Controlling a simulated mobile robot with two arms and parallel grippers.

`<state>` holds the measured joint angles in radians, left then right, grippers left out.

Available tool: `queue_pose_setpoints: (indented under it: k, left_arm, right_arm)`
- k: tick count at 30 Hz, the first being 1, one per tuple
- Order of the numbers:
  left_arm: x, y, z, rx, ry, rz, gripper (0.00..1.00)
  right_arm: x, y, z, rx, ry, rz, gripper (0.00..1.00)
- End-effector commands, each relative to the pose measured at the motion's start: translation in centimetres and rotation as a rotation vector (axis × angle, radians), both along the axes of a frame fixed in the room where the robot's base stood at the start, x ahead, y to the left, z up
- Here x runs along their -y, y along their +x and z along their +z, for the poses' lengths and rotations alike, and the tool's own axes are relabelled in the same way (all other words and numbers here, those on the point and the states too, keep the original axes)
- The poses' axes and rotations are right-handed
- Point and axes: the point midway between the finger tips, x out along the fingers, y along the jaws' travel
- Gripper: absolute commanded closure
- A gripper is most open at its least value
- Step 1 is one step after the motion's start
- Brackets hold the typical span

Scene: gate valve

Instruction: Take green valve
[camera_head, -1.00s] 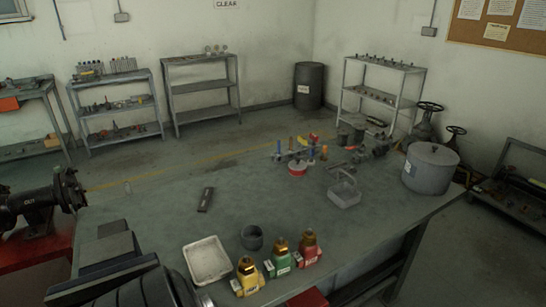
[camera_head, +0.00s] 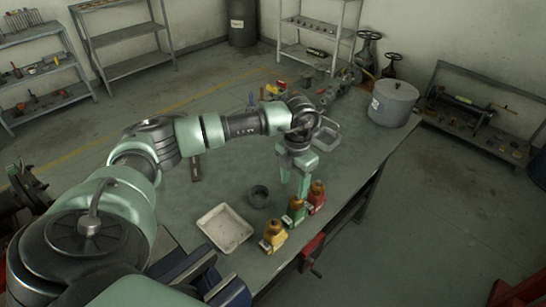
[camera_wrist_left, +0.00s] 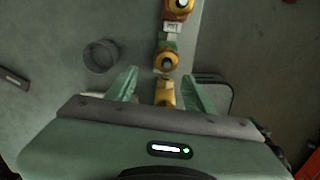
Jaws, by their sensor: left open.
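The green valve (camera_head: 295,211) has a gold top and stands upright on the table, between the yellow valve (camera_head: 273,237) and the red valve (camera_head: 316,198). My left gripper (camera_head: 296,186) points down just above and behind the green valve, partly overlapping it in the head view. The gripper is open and empty. In the left wrist view, the valves form a column; the middle one, the green valve (camera_wrist_left: 168,60), lies ahead of the gap between the two fingers (camera_wrist_left: 163,92). I cannot tell whether a finger touches it. My right gripper is out of view.
A white tray (camera_head: 225,229) and a dark cup (camera_head: 259,196) sit left of the valves. A small dark block (camera_head: 196,168) lies farther back. A large grey pot (camera_head: 393,102) stands at the far right end. The table's edge is close on the right of the valves.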

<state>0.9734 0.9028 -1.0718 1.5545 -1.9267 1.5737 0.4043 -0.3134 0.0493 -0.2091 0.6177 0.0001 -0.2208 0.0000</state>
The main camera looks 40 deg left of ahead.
Motion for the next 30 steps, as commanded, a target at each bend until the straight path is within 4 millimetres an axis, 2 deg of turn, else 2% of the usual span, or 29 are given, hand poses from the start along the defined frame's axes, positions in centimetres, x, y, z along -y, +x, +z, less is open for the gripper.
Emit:
queue_pose_setpoints:
  k: [2, 9, 11, 14, 22, 30]
  left_arm:
    - [0.0, 0.0, -0.1, 0.000, 0.003, -0.002, 0.47]
    - [0.0, 0.0, -1.6, -0.001, 0.001, -0.001, 0.47]
    - [0.0, 0.0, -2.2, -0.001, 0.001, -0.001, 0.47]
    - [0.0, 0.0, -3.2, -0.001, 0.001, -0.001, 0.47]
    - [0.1, 0.1, -5.9, 0.001, 0.000, -0.001, 0.47]
    - [0.1, 0.1, -7.0, 0.001, 0.000, -0.001, 0.47]
  right_arm:
    - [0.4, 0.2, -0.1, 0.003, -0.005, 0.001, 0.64]
    - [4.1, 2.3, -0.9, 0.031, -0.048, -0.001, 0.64]
    - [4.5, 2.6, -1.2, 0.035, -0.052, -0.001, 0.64]
    - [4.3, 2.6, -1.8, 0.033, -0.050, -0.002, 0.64]
    - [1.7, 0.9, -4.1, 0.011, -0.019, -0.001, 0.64]
    - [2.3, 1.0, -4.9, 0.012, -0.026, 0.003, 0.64]
